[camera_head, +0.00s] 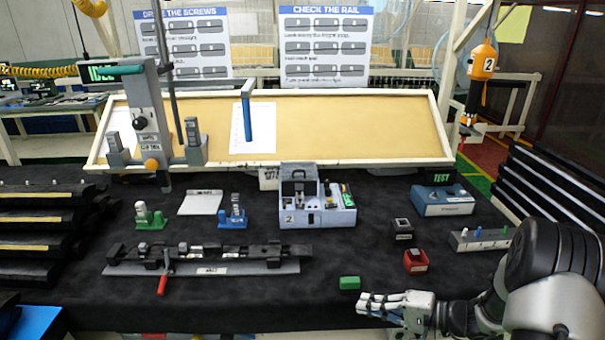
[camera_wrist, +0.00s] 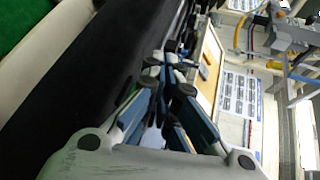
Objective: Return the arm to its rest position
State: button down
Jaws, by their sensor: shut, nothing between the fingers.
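My gripper (camera_head: 372,303) is at the lower right of the head view, low over the front of the black work table (camera_head: 340,245). Its fingers point left and are shut with nothing between them. My arm comes in from the right edge. In the wrist view my gripper (camera_wrist: 168,60) shows its fingers drawn together at the tips. A small green block (camera_head: 349,283) lies on the table just behind the fingertips in the head view. I cannot tell whether the fingers touch it.
A red block holder (camera_head: 416,261) and a black one (camera_head: 401,229) stand behind my gripper. A rail fixture with a red handle (camera_head: 163,283) lies left. A grey-blue station (camera_head: 340,213) stands mid-table. A peg block (camera_head: 482,239) is at right. An orange tool (camera_head: 482,62) hangs above.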

jog(key=s+a+r+n+g+h, duration=0.5)
jog(key=s+a+r, duration=0.3)
jog(key=s+r, duration=0.5)
jog(key=s+d+r+t+h, duration=0.1)
jog(key=s+d+r+h, duration=0.1)
jog(key=s, duration=0.5)
jog(key=s+d+r+n+t+h, duration=0.1)
jog(key=s+d+r+t+h, duration=0.1)
jog(key=s+h, duration=0.4)
notch_tip(320, 180, up, 3)
jog(key=shift+s+d+f+n, duration=0.2)
jog(key=shift+s+d+n, duration=0.1)
jog(key=shift+s+d, duration=0.55)
